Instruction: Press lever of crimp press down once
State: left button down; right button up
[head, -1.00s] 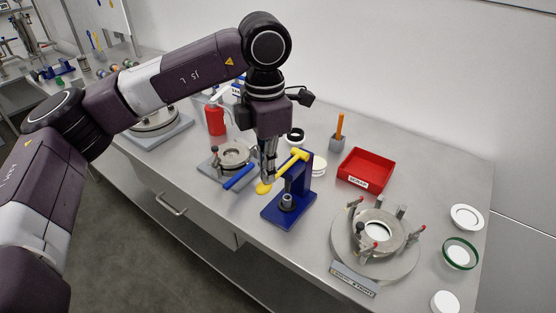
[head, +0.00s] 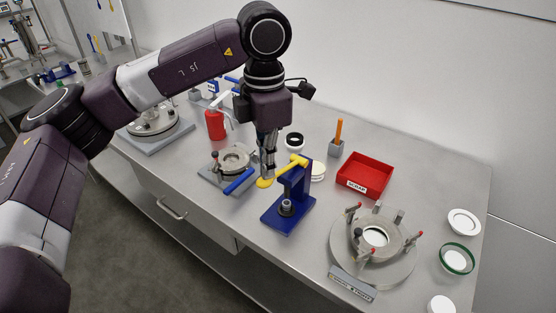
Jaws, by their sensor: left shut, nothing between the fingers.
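The crimp press (head: 287,211) is a blue stand on the bench with a yellow lever (head: 290,166) at its top. The lever slopes down to the left toward a yellow rounded end (head: 265,183), partly hidden by my fingers. My left gripper (head: 268,174) points down, shut and empty, at the outer end of the lever, left of the press. Whether the fingertips touch the lever is hard to tell. My right gripper is not in view.
A clamp fixture with a blue handle (head: 238,182) lies left of the press. A red tray (head: 363,175) and an orange-handled tool in a grey holder (head: 336,147) stand behind right. A round clamp fixture (head: 373,250) is at right, with rings beyond. A red bottle (head: 216,124) stands behind left.

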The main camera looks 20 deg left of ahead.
pick_arm(q)
jog(key=shift+r+p, duration=1.95)
jog(key=shift+r, duration=1.5)
jog(key=shift+f, duration=0.1)
